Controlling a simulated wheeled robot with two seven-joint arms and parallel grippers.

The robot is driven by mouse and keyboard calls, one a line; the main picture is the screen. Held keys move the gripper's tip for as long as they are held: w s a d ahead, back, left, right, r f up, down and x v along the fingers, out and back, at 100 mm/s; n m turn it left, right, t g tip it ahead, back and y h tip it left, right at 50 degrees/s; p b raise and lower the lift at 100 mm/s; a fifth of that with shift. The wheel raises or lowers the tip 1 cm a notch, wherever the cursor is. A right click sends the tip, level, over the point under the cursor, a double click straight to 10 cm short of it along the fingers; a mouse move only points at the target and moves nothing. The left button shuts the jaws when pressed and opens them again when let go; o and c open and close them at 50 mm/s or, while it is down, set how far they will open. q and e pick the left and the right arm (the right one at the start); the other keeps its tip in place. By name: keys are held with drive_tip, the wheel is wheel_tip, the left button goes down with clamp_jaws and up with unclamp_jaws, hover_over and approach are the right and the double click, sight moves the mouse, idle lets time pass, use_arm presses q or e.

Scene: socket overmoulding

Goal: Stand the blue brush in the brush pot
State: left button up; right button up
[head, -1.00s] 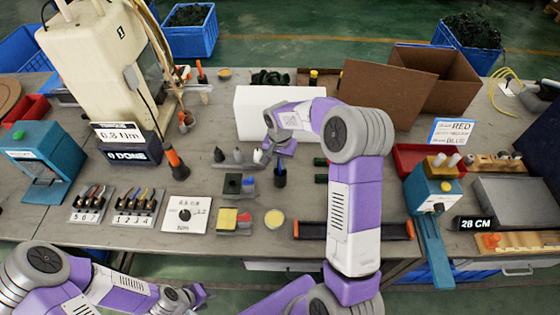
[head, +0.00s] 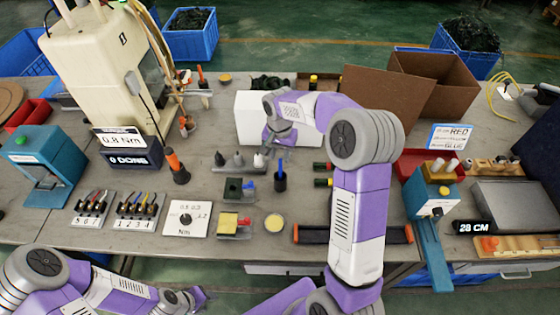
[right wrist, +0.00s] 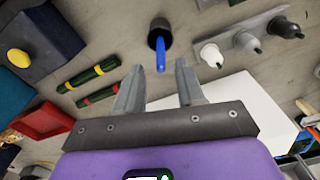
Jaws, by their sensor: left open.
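The blue brush (head: 280,166) stands upright in the dark brush pot (head: 280,183) in the middle of the bench. In the right wrist view the brush (right wrist: 161,57) rises from the mouth of the pot (right wrist: 158,32). My right gripper (head: 282,143) is behind and above the pot in the head view. Its two fingers (right wrist: 158,85) are spread, with nothing between them, and apart from the brush. My left gripper (head: 203,297) is low at the front edge, far from the pot, and open.
Two dark green cylinders with red and yellow bands (head: 322,182) lie right of the pot. A stand with small nozzle-like pieces (head: 238,160) is to the left. A white box (head: 249,118) stands behind.

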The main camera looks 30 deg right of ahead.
wheel_tip(320, 180, up, 6)
drive_tip(key=shift+f+p, duration=0.25)
drive_tip(key=shift+p, duration=0.1)
